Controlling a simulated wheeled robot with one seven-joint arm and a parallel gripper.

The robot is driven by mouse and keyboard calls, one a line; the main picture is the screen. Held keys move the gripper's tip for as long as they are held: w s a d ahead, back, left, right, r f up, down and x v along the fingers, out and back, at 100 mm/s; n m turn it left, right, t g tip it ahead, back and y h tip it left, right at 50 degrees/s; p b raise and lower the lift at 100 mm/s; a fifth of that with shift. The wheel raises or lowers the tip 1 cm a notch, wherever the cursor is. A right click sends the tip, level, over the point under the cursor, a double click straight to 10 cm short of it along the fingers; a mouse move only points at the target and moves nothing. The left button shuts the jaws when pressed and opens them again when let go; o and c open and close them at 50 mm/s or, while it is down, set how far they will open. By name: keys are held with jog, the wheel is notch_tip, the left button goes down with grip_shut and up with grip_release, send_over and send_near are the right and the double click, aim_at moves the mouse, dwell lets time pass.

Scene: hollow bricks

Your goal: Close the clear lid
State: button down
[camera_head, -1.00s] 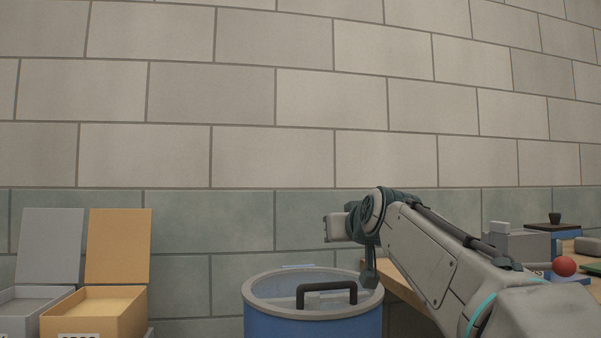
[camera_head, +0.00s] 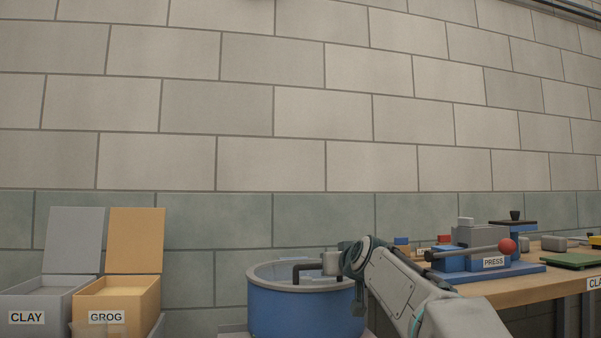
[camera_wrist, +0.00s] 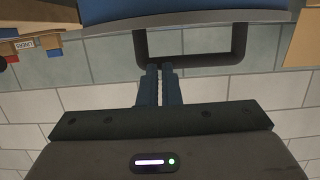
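A blue drum (camera_head: 300,310) with a pale grey rim (camera_head: 257,272) stands low at the centre of the head view. A dark loop handle (camera_head: 297,272) stands above its top. Some pale, see-through surface (camera_head: 285,275) shows inside the rim; whether this is the clear lid, and its angle, I cannot tell. My gripper (camera_head: 332,263) is over the right part of the drum, beside the handle. In the wrist view my gripper's fingers (camera_wrist: 159,68) are together, with their tips at the bar of the handle (camera_wrist: 205,62). No object shows between them.
Left of the drum, open grey CLAY (camera_head: 45,300) and orange GROG (camera_head: 130,295) bins have upright lids. At right a wooden bench (camera_head: 500,292) carries a blue press (camera_head: 490,270) with a red-knobbed lever. A block wall (camera_head: 250,160) stands behind.

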jog(key=shift+w+a+f, duration=0.1)
jog(key=shift+w+f, duration=0.1)
jog(key=shift+f, duration=0.6)
jog(key=shift+r, duration=0.2)
notch_tip(320, 180, up, 6)
jog(key=s+p, duration=0.1)
jog(key=p, duration=0.3)
jog(key=s+d+f+b, duration=0.3)
jog(key=s+f, duration=0.3)
jog(key=s, duration=0.3)
jog(key=s+d+r+m+g+h+p, duration=0.1)
jog(key=s+g+p, duration=0.3)
jog(key=s+p, duration=0.6)
jog(key=s+d+r+m+g+h+p, duration=0.1)
jog(key=s+d+r+g+p, duration=0.2)
jog(key=s+p, duration=0.8)
jog(key=s+d+r+m+g+h+p, duration=0.1)
jog(key=s+d+r+g+h+p, duration=0.1)
jog(key=s+p, duration=0.9)
notch_tip(320, 180, up, 2)
jog(key=d+g+p, duration=0.1)
jog(key=g+p, duration=0.1)
jog(key=p, duration=0.6)
jog(key=shift+g+p, duration=0.35)
jog(key=shift+g, duration=0.05)
